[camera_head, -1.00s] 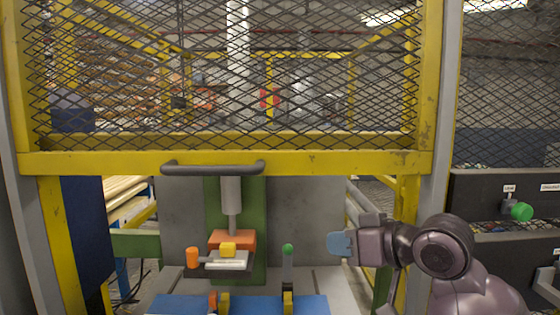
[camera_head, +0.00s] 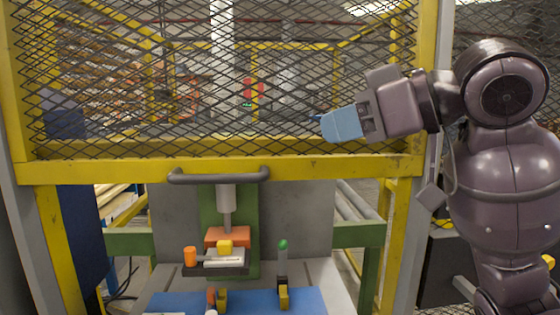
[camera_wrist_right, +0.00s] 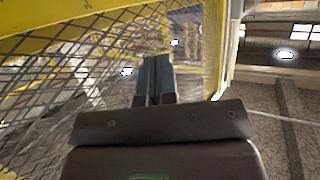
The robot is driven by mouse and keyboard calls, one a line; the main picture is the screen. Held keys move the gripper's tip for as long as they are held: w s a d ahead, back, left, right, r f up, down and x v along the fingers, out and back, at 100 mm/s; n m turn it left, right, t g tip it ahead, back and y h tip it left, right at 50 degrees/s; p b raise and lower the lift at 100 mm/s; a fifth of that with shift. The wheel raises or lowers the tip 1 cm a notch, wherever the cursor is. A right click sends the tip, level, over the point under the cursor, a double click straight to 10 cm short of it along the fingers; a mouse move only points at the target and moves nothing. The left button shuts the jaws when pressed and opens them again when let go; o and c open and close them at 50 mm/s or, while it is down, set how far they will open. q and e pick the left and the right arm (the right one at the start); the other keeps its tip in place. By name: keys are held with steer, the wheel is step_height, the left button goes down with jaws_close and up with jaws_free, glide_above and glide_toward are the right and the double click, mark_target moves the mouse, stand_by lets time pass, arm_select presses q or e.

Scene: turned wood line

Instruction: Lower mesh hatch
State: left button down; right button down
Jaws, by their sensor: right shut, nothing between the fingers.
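The mesh hatch is a yellow frame (camera_head: 330,168) filled with dark diamond mesh, standing raised above the work opening in the head view. A dark grey bar handle (camera_head: 219,176) runs along its lower rail, left of centre. My right gripper (camera_head: 324,127) is shut and empty, its blue fingers pointing left in front of the mesh, above the lower rail and right of the handle. In the right wrist view the shut fingers (camera_wrist_right: 154,80) appear beside the mesh (camera_wrist_right: 85,65) and yellow frame. Whether they touch the mesh is unclear. My left gripper is out of view.
Below the hatch, a press ram (camera_head: 227,205) stands over an orange block (camera_head: 228,236). A green-knobbed lever (camera_head: 282,262) and a blue plate (camera_head: 250,302) are in the open space beneath. A yellow post (camera_head: 397,235) bounds the right side.

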mark_target(280, 165)
steer(key=shift+w+a+f+p, duration=0.3)
steer(key=shift+w+a+f, duration=0.65)
steer(key=shift+a, duration=0.25)
steer(key=shift+w+a+f+p, duration=0.25)
steer(key=shift+w+a+f, duration=0.65)
steer(key=shift+a+f, duration=0.25)
steer(key=shift+w+a+f+p, duration=0.3)
steer(key=shift+w+a+f, duration=0.65)
steer(key=shift+a, duration=0.25)
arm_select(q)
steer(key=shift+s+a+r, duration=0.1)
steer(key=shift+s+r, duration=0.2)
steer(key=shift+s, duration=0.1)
arm_select(e)
steer(key=shift+f, duration=0.1)
